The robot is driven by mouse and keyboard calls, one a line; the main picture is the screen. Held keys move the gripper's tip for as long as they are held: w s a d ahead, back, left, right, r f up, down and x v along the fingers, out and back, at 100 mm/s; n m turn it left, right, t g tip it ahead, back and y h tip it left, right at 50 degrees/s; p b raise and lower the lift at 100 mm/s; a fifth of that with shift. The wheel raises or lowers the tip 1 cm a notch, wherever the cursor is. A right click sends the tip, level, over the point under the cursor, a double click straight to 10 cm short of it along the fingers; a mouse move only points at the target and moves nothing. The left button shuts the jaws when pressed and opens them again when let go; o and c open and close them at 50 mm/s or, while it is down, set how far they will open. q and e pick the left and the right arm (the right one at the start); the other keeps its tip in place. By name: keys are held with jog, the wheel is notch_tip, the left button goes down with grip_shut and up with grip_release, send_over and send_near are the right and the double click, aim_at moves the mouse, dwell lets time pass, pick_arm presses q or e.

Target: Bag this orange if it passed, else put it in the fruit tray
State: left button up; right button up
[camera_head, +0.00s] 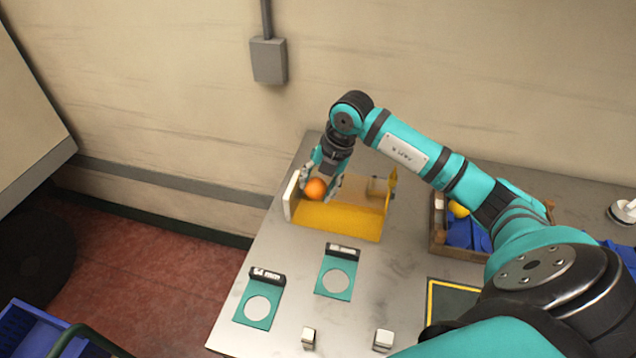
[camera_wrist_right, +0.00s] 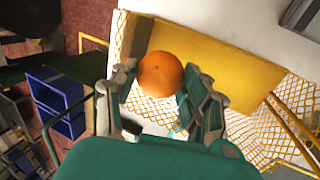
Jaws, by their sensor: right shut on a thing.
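An orange (camera_head: 315,189) is held between the fingers of my right gripper (camera_head: 322,184), which is shut on it. In the right wrist view the orange (camera_wrist_right: 161,75) sits between the two fingers of the gripper (camera_wrist_right: 165,95). The gripper is over a yellow-floored tray-like station (camera_head: 340,222) with a white end wall at the left and an upright yellow part at its right. I cannot tell whether the orange touches its floor. A wooden crate (camera_head: 437,240) with blue lining and a yellow fruit stands to the right, partly behind my arm. No bag is clearly recognisable. My left gripper is not in view.
Two small metallic blocks (camera_head: 309,338) (camera_head: 383,340) stand near the front. A yellow-edged dark mat (camera_head: 450,301) lies right. A blue crate (camera_head: 40,330) is below left.

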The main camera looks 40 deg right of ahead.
jog(key=shift+f+b, duration=1)
jog(key=shift+f, duration=0.45)
jog(key=shift+f, duration=0.1)
jog(key=o, duration=1.2)
jog(key=shift+r+p, duration=2.8)
jog(key=shift+r, duration=1.3)
jog(key=shift+f, duration=0.1)
